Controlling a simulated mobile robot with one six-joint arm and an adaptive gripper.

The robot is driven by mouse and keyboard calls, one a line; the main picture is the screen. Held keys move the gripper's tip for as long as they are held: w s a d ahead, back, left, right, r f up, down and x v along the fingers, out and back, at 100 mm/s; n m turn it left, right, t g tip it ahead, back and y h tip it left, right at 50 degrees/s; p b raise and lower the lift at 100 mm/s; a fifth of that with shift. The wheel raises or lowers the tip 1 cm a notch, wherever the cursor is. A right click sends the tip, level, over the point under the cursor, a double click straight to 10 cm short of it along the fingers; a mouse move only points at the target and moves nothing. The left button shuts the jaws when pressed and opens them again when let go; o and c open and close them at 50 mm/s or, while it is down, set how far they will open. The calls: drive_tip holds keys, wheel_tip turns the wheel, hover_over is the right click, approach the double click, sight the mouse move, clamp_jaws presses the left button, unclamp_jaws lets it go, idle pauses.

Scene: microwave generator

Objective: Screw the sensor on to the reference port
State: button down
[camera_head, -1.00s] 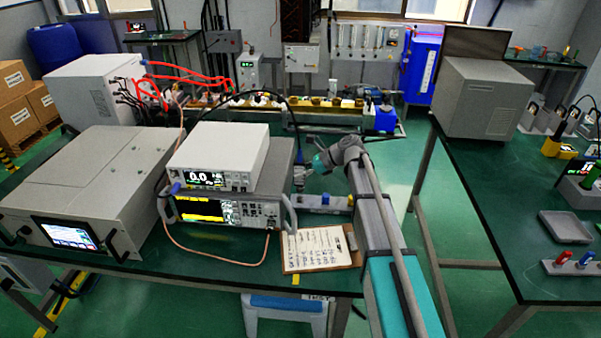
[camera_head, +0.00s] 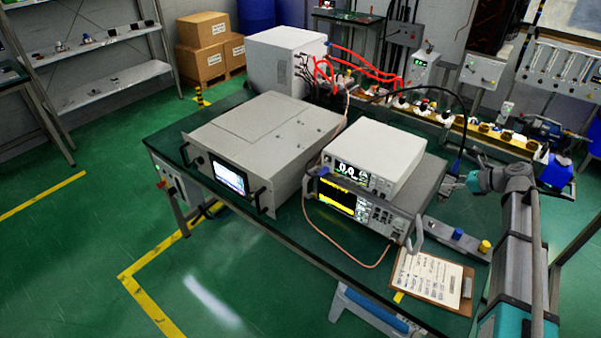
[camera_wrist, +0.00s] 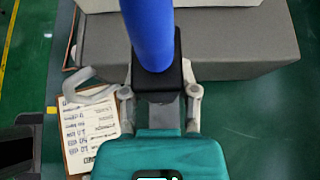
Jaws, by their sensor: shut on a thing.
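My gripper (camera_head: 452,186) is above the right end of the bench, to the right of the stacked instruments. In the wrist view its fingers (camera_wrist: 160,92) are shut on a black block with a thick blue cylinder, which I take to be the sensor (camera_wrist: 157,76). A white-grey meter (camera_head: 375,152) with a lit display sits on a wider grey instrument (camera_head: 422,190) with a yellow-lit screen. I cannot tell which connector is the reference port. A blue piece (camera_head: 323,172) shows at the instruments' left front edge.
A black cable (camera_head: 461,130) arcs over the instruments towards my gripper. A copper-coloured cable (camera_head: 340,250) loops across the bench front. A clipboard (camera_head: 432,277) lies at the front right. A grey bar with blue and yellow caps (camera_head: 484,246) is behind it. A large grey cabinet (camera_head: 262,140) stands left.

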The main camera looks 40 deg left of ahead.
wheel_tip(320, 180, up, 17)
drive_tip(key=p, duration=1.5)
drive_tip(key=shift+p, duration=0.3)
drive_tip(key=shift+f, duration=0.1)
